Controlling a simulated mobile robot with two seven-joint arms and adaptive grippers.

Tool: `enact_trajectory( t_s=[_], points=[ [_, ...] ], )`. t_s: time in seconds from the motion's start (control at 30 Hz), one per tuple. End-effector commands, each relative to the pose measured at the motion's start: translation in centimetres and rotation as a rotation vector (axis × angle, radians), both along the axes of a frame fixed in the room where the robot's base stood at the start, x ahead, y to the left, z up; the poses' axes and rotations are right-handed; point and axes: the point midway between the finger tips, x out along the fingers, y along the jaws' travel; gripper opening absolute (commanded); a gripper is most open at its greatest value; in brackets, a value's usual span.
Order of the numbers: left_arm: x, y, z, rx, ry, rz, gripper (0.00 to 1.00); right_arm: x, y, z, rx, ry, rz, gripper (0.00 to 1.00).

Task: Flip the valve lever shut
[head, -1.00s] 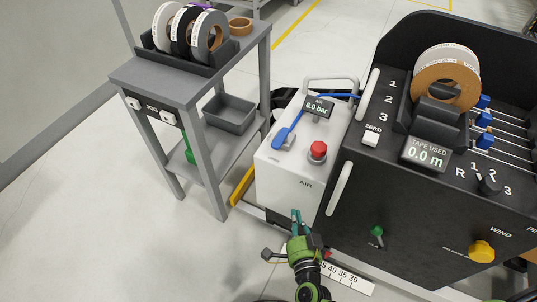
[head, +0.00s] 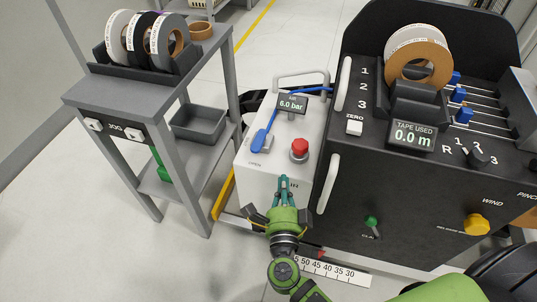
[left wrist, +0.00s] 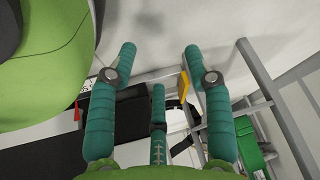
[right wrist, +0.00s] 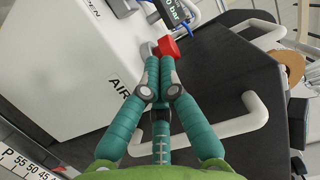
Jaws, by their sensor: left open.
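The blue valve lever (head: 263,141) lies on top of the white air unit (head: 265,185), its wide end near the printed word OPEN. My right gripper (head: 283,182) is in front of the unit, below and right of the lever and apart from it. In the right wrist view its fingers (right wrist: 160,65) are together with nothing seen between them, pointing toward the red button (right wrist: 167,47). The lever is not clearly visible there. My left gripper (left wrist: 160,65) shows only in its own wrist view, open and empty, away from the lever.
The red button (head: 300,149) stands right of the lever, and a gauge reading 6.0 bar (head: 292,104) stands behind. The black machine (head: 400,200) with white handles (head: 328,184) borders the unit on the right. A grey cart (head: 150,100) with tape rolls stands left.

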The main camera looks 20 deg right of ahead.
Motion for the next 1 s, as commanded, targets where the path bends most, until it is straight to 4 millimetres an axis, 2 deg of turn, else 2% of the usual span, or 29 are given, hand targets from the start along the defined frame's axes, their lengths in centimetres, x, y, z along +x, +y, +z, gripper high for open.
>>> enact_trajectory(
  t_s=[0.4, 0.5, 0.63, 1.0],
  points=[
    [-0.3, 0.0, -0.2, 0.001, 0.006, 0.0, 0.51, 8.3, -2.9, 0.1, -0.003, -0.003, -0.001, 0.0],
    [-0.1, 0.0, -0.4, 0.0, 0.0, 0.0, 0.51, 9.0, -1.0, 0.0, 0.002, -0.002, 0.002, 0.0],
    [0.6, -0.1, -0.2, -0.004, -0.018, -0.002, 0.51, 9.8, 0.1, 0.0, 0.002, -0.002, 0.0, 0.0],
    [2.1, -0.2, 0.2, -0.005, -0.043, -0.003, 0.51, 10.1, 0.7, 0.0, -0.001, -0.001, 0.0, 0.0]
  ],
)
